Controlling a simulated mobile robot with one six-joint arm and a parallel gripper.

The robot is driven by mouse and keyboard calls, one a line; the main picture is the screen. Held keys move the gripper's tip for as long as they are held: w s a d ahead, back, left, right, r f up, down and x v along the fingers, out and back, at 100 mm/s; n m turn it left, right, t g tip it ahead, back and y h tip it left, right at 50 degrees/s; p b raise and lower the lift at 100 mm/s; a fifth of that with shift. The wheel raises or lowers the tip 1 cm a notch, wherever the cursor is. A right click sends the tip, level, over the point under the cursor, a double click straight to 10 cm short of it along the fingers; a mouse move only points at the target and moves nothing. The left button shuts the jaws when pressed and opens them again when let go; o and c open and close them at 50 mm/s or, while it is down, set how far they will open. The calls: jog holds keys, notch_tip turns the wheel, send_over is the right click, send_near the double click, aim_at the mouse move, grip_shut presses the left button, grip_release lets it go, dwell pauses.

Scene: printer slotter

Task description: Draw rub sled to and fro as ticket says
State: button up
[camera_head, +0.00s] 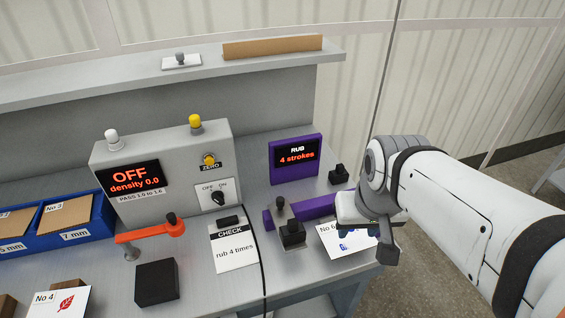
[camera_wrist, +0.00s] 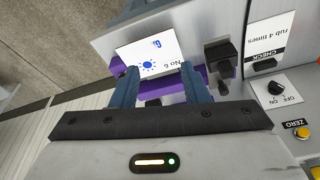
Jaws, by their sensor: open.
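The ticket (camera_head: 235,250) lies on the bench, headed CHECK and reading "rub 4 times". A purple screen (camera_head: 294,158) reads "RUB 4 strokes". The block also shows in the wrist view (camera_wrist: 217,58), right of my fingers. My gripper (camera_wrist: 160,76) is open and empty, above a white card marked No 6 (camera_wrist: 150,52); the purple bar passes beneath the fingers. My wrist hides the bar's right end in the head view.
A grey density meter (camera_head: 165,170) reads OFF, density 0.0. An orange lever (camera_head: 150,233) and a black block (camera_head: 156,283) stand before it. A small black knobbed piece (camera_head: 339,175) stands beside the screen.

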jog(key=shift+w, duration=0.1)
jog(key=n+g+p, duration=0.3)
jog(key=n+p, duration=0.1)
jog(key=n, duration=0.2)
send_over(280, 199)
notch_tip(280, 199, down, 3)
jog(key=shift+d+r, duration=0.1)
jog(key=shift+d, duration=0.05)
jog(key=shift+f, duration=0.65)
notch_tip(280, 199, down, 7)
jog(key=shift+r+p, duration=0.1)
jog(key=shift+p, duration=0.5)
jog(key=shift+c, duration=0.2)
grip_shut()
